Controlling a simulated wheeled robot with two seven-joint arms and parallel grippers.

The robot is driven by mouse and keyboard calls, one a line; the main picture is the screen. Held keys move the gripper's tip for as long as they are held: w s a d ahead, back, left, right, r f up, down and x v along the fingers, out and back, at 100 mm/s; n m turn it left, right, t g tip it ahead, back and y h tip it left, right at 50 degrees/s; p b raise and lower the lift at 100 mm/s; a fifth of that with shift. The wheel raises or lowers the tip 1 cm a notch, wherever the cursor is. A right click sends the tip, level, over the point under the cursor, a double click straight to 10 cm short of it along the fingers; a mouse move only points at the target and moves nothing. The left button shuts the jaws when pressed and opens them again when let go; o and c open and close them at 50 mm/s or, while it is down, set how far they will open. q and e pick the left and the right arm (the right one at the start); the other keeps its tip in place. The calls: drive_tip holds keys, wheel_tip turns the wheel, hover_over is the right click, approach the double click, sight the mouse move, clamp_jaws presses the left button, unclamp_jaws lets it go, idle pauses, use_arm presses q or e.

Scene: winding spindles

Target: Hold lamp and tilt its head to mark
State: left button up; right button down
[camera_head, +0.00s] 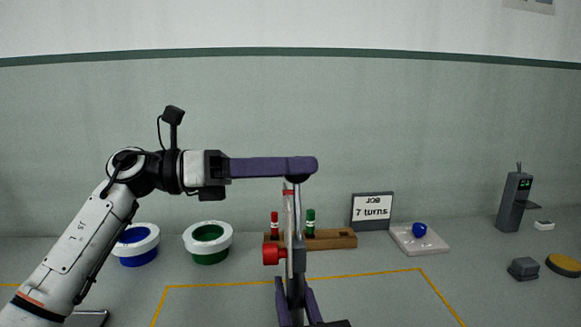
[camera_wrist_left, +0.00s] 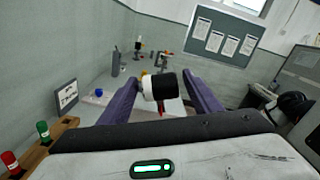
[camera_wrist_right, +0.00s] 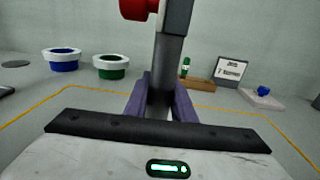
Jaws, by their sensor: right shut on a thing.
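The grey upright post with a red knob (camera_head: 271,256), which I take for the lamp, stands in the middle of the head view. My right gripper (camera_wrist_right: 160,100) is shut on its grey stem (camera_wrist_right: 168,75), low down. A black and white cylinder with a red part (camera_wrist_left: 160,87), seemingly the lamp's head, shows between the fingers of my left gripper (camera_wrist_left: 165,85). The left fingers are spread, one on each side; whether they touch it I cannot tell. In the head view the left gripper (camera_head: 308,166) reaches level across the post's top and partly hides it. I cannot make out a mark.
Behind are a blue and white spool (camera_head: 136,244), a green and white spool (camera_head: 208,242), a wooden rack (camera_head: 331,239) with red and green bobbins, a "7 turns" sign (camera_head: 372,210) and a white tray (camera_head: 419,240) with a blue ball. A dark device (camera_head: 514,202) stands right.

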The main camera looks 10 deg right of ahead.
drive_tip(key=shift+r, duration=0.1)
use_arm(q)
drive_tip(key=a, duration=1.2)
use_arm(e)
drive_tip(key=c, duration=1.4)
unclamp_jaws()
